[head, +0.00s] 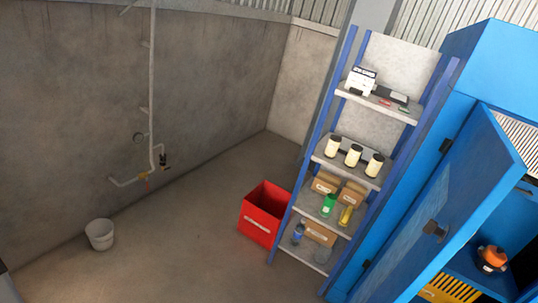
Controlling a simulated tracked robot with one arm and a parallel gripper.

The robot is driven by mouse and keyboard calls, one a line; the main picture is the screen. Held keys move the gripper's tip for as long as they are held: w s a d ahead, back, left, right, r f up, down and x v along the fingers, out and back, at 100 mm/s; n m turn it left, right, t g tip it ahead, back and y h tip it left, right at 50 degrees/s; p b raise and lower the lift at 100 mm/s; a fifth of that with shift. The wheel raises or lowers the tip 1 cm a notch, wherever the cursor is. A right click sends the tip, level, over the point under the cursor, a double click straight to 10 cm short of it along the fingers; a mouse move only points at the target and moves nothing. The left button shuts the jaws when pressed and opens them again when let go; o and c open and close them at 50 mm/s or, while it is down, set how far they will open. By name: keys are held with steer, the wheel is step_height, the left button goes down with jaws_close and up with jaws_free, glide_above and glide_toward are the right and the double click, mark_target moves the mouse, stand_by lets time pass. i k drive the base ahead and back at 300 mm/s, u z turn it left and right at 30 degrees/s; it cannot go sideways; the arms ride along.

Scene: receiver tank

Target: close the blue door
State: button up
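The blue door (455,205) is at the right of the head view, hinged on its left side to a blue cabinet (495,60). It stands open, swung out from the cabinet. A dark handle (435,230) is on its face. Past the door's right edge, the cabinet's inside shows an orange and black item (492,258) on a blue shelf and a yellow slatted thing (452,288) below. The lower part of the door is cut off by the frame. My gripper is not in view.
A shelf rack (335,150) with jars, boxes and bottles stands left of the cabinet. A red bin (263,213) is on the floor beside it. A white bucket (100,234) and wall pipes (150,100) are at the left. The floor between bucket and bin is clear.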

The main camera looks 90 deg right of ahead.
mark_target(482, 166)
steer(key=z, duration=0.05)
steer(key=i, duration=2.5)
steer(key=z, duration=4.55)
steer(key=i, duration=1.05)
steer(key=z, duration=0.05)
